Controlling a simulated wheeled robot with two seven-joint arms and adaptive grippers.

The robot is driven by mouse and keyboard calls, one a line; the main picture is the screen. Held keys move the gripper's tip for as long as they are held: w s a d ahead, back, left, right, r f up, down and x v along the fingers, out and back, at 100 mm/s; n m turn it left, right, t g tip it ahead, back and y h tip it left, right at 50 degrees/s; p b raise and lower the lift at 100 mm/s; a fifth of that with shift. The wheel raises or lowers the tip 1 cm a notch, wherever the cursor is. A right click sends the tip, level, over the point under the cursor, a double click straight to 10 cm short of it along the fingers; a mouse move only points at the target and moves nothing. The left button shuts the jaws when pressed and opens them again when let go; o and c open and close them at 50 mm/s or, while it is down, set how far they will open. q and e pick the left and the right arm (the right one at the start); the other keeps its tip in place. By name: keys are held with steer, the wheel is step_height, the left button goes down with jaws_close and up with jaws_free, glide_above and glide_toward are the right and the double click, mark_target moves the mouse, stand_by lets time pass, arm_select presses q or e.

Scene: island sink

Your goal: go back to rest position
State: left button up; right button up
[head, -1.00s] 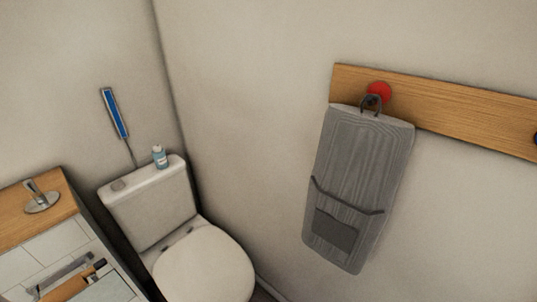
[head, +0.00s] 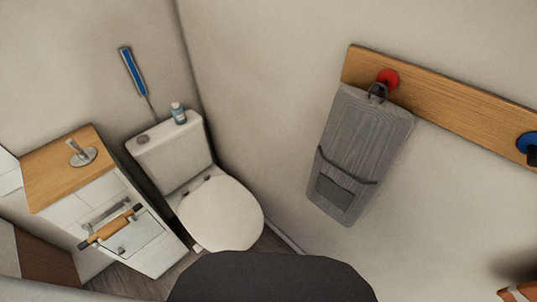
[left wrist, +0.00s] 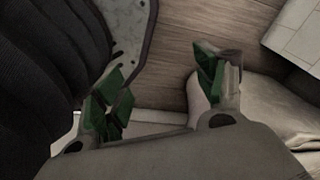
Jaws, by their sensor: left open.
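My left gripper (left wrist: 160,95) shows in the left wrist view with its green-padded fingers spread apart and nothing between them. Wooden floor lies beyond the fingers. A dark ribbed part fills the left side of that view. In the head view neither gripper shows. A dark rounded shape, which I cannot identify for sure, fills the bottom middle there. My right gripper is out of view.
A toilet (head: 220,213) stands in the corner, with a blue bottle (head: 178,114) on its tank. A wood-topped cabinet (head: 52,175) is at left. A grey hanging cloth (head: 355,140) hangs from a red peg (head: 387,79) on a wooden rail (head: 440,98).

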arm_select(q)
steer(key=s+a+r+p, duration=0.1)
steer(key=s+a+p, duration=0.1)
steer(key=s+p, duration=0.3)
steer(key=s+a+r+p, duration=0.2)
steer(key=s+p, duration=0.4)
steer(key=s, duration=0.1)
steer(key=shift+s+r, duration=0.25)
steer(key=shift+s, duration=0.1)
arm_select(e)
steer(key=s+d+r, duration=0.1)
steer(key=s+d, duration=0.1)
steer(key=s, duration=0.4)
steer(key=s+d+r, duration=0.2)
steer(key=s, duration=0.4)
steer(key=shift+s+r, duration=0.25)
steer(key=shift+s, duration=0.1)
